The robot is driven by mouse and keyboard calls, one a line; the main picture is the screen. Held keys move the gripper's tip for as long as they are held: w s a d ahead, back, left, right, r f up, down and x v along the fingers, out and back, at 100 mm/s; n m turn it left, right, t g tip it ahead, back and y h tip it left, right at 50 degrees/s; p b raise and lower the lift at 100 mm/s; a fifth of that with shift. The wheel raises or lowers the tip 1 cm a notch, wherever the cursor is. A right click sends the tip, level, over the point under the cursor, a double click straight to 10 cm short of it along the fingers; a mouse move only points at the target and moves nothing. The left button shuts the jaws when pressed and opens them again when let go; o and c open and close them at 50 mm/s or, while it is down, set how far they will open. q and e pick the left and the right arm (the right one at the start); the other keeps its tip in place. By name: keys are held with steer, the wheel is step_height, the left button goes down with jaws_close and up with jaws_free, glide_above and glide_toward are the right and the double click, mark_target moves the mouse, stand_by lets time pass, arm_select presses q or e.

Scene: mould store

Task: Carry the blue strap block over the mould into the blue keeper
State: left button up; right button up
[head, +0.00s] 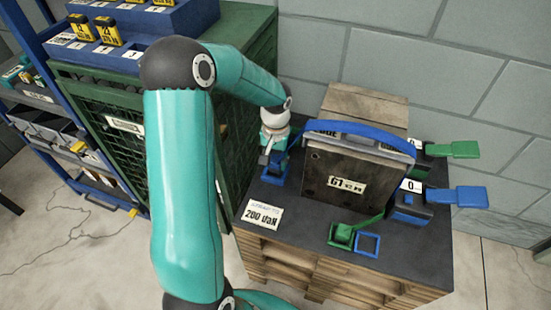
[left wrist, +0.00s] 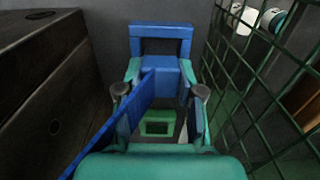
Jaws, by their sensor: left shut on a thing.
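My left gripper (head: 273,155) is shut on the blue strap block (left wrist: 164,72), low beside the left face of the dark mould (head: 352,183) marked G1. The blue strap (head: 360,132) arches over the mould's top, and in the left wrist view it slants down to the left from the block. The blue keeper (head: 275,180) stands on the bench left of the mould; in the left wrist view its frame (left wrist: 160,29) shows just beyond the block. I cannot tell whether the block is inside it. A green keeper (left wrist: 157,127) shows between the fingers. My right gripper is out of view.
Blue (head: 410,208) and green (head: 455,149) ratchets with handles stand right of the mould. A green block with a strap (head: 343,235) and a blue square frame (head: 360,254) lie in front. A green mesh cage (head: 120,150) is close on the left.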

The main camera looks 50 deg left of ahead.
arm_select(q)
steer(key=shift+f+b, duration=0.9)
steer(key=shift+f, duration=0.45)
steer(key=shift+s+d+f, duration=0.1)
steer(key=shift+s+f, duration=0.05)
steer(key=o, duration=1.1)
steer(key=shift+f, duration=0.1)
steer(key=shift+o, duration=0.2)
